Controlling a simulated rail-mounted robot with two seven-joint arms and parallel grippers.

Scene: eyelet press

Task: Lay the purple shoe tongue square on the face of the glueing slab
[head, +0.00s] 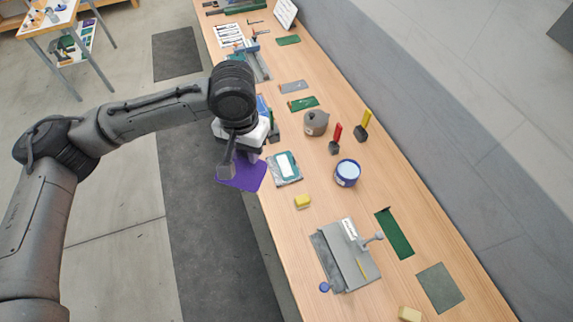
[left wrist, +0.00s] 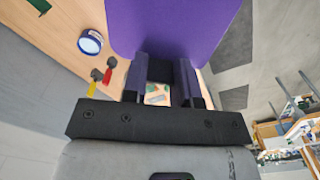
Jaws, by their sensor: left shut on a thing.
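The purple shoe tongue (head: 245,175) is a flat sheet held out over the table's left edge in the head view. My left gripper (head: 240,155) is shut on it. In the left wrist view the purple tongue (left wrist: 175,25) reaches out past the fingers of my left gripper (left wrist: 166,72). A flat grey-green square slab (head: 440,287) lies at the near right of the table, bare and apart from the tongue. I cannot tell for certain that it is the glueing slab. My right gripper is not in view.
A teal-and-white packet (head: 286,170) lies just right of the tongue. A blue pot (head: 347,173), a yellow block (head: 303,202) and a grey press-like fixture (head: 345,258) stand further right and nearer. Two brushes with red (head: 336,135) and yellow (head: 364,122) handles stand behind.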

